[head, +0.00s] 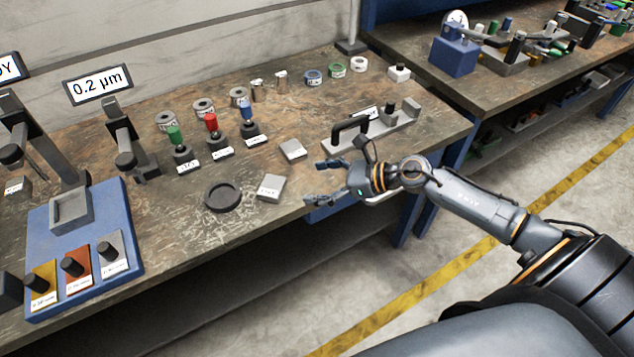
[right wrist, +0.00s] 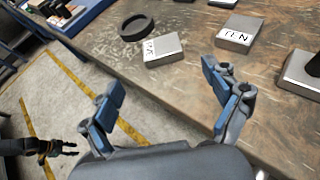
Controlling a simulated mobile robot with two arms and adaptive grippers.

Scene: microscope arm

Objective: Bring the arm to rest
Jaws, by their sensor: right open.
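My right arm (head: 485,205) reaches in from the lower right of the head view, over the floor to the bench's front edge. My right gripper (head: 316,180) is open and empty, with its fingers pointing left at that edge. In the right wrist view, its two blue-padded fingers (right wrist: 165,103) stand wide apart with nothing between them. Beyond them on the bench lie a labelled grey block (right wrist: 163,50) and a second grey block (right wrist: 240,32). A dark gripper, seemingly my left one (right wrist: 66,148), hangs over the floor at the lower left of the right wrist view; its jaws are too small to judge.
The workbench (head: 240,232) holds a black ring (head: 222,196), a fixture with a black handle (head: 385,130), coloured-knob tools and a blue stand (head: 110,205). A second bench (head: 480,90) stands at the upper right. The floor (head: 560,160) between and before them looks clear.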

